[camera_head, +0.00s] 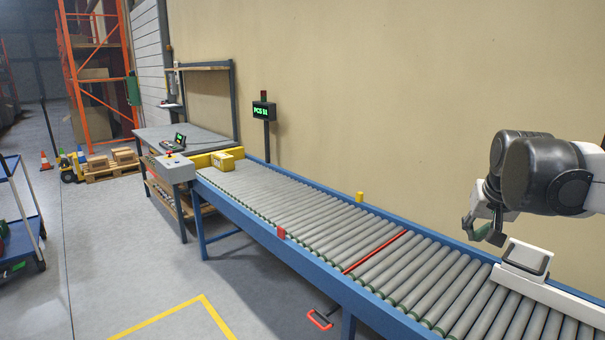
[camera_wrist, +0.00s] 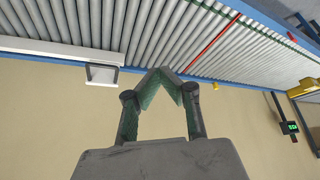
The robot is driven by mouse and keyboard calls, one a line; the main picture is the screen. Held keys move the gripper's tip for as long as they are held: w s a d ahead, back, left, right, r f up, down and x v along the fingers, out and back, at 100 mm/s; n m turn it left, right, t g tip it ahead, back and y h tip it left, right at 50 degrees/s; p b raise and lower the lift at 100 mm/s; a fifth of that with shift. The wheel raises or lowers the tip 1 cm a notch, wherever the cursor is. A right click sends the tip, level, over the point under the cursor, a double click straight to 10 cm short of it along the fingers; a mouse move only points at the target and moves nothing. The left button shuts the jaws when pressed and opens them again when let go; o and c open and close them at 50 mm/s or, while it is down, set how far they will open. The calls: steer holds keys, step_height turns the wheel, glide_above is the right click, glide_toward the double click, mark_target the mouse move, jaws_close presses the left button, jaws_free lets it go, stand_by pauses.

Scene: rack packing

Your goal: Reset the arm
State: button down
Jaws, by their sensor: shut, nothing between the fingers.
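My arm reaches in from the right in the head view. My gripper (camera_head: 483,238) hangs above the right part of the roller conveyor (camera_head: 330,222), near its far edge by the wall. In the wrist view the fingertips of my gripper (camera_wrist: 163,72) meet in a point, shut with nothing between them. The rollers of the conveyor (camera_wrist: 150,30) lie beyond the fingers.
A display post (camera_head: 264,110) stands behind the belt. A yellow block (camera_head: 222,160) and a grey worktable (camera_head: 180,135) are at the far end. The middle rollers are clear.

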steer(key=s+a+f+n+t+y, duration=0.1)
steer(key=s+a+f, duration=0.3)
steer(key=s+a, duration=0.5)
steer(key=s+a+f+n, duration=0.2)
steer(key=s+a+f, duration=0.2)
steer(key=s+a, duration=0.5)
steer(key=shift+s+f+n+t+y, duration=0.4)
steer(key=shift+s, duration=0.75)
